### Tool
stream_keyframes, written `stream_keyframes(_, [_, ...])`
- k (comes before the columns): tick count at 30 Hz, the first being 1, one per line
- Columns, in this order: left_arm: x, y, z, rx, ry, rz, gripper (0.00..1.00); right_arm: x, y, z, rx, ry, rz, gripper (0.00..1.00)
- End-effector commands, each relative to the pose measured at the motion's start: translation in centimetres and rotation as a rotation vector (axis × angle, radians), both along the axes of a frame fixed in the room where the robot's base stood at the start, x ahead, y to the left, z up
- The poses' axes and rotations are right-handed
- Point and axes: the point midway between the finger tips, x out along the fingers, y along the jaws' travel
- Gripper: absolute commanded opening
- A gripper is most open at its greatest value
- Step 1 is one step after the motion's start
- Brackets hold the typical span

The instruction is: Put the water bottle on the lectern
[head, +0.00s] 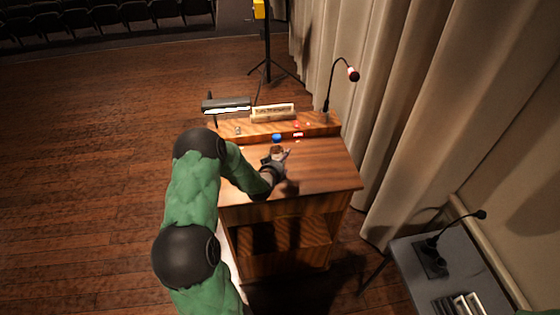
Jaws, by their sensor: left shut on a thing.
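The lectern (325,174) is a wooden stand with a sloped-looking top and open shelves in front. My left arm reaches in from the lower left, and my left gripper (281,158) is over the lectern's top. It is shut on the water bottle (276,138), of which mainly the blue cap shows. The bottle appears upright near the raised back ledge. The gripper hides most of its body, and I cannot tell whether its base touches the top. My right gripper is out of view.
A gooseneck microphone (329,98), a name plate (273,113), a dark lamp-like bar (226,105) and small red items (298,135) are on the back ledge. A grey desk (405,258) with another microphone stands at right. Curtains hang behind.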

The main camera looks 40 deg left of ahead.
Motion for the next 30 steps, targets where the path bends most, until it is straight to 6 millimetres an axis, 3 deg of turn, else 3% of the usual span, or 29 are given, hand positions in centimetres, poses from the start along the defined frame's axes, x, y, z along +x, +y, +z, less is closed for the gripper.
stream_keyframes(14, [0.09,0.14,-0.48,0.005,-0.006,0.0,0.27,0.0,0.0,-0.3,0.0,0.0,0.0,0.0])
stream_keyframes(15, [0.0,0.03,-0.71,0.001,-0.001,0.0,0.87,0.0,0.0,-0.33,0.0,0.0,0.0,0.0])
stream_keyframes(16, [0.0,0.02,-0.65,0.001,-0.001,0.0,0.96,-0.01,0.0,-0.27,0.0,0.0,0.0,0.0])
stream_keyframes(17, [0.0,0.02,-0.63,0.001,-0.001,0.0,1.0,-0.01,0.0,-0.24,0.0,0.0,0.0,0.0])
stream_keyframes(30, [0.0,0.04,-0.36,0.001,-0.001,0.0,1.0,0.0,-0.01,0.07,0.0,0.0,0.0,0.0])
